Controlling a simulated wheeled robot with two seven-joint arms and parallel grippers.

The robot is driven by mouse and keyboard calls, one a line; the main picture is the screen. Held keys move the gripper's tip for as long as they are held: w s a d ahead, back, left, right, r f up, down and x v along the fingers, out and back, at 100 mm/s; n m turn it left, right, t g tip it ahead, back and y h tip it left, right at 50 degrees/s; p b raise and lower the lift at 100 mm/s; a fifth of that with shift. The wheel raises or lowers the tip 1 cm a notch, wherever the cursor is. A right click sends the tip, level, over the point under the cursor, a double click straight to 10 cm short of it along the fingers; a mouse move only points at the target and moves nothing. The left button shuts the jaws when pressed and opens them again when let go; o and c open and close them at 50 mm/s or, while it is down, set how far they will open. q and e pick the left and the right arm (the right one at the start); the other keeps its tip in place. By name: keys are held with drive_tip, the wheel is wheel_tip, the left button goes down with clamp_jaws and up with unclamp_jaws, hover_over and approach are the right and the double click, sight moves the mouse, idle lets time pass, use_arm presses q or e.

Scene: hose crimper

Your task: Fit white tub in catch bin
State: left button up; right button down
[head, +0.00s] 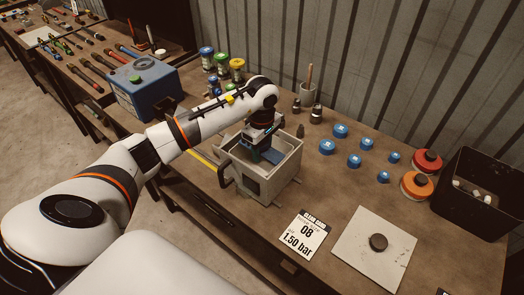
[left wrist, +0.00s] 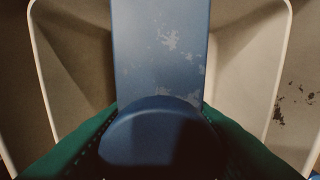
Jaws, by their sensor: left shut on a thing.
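The white tub (head: 283,161) sits inside the grey catch bin (head: 270,190) in the head view, its pale rim around the bin's upper opening. Whether it is fully seated cannot be told. My left gripper (head: 264,152) points down into the tub and is shut on a worn blue bar-like piece (head: 272,156), which looks like the tub's grip. In the left wrist view the blue bar (left wrist: 160,45) runs down the middle, with the tub's sloping pale walls (left wrist: 245,70) on both sides. My right gripper is out of view.
A blue box-shaped machine (head: 145,92) stands left of the bin, and several capped jars (head: 222,65) stand behind. Blue discs (head: 340,130) lie to the right.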

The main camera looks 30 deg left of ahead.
use_arm(q)
wheel_tip(320, 180, down, 2)
drive_tip(key=shift+f+p, duration=0.1)
drive_tip(key=shift+p, duration=0.2)
drive_tip(key=shift+f+b, duration=0.25)
drive_tip(key=shift+b, duration=0.05)
drive_tip(key=o, duration=1.1)
drive_tip(key=shift+c, duration=0.2)
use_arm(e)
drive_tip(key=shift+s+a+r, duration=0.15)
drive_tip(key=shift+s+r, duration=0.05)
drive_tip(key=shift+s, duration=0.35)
use_arm(q)
drive_tip(key=shift+r, duration=0.1)
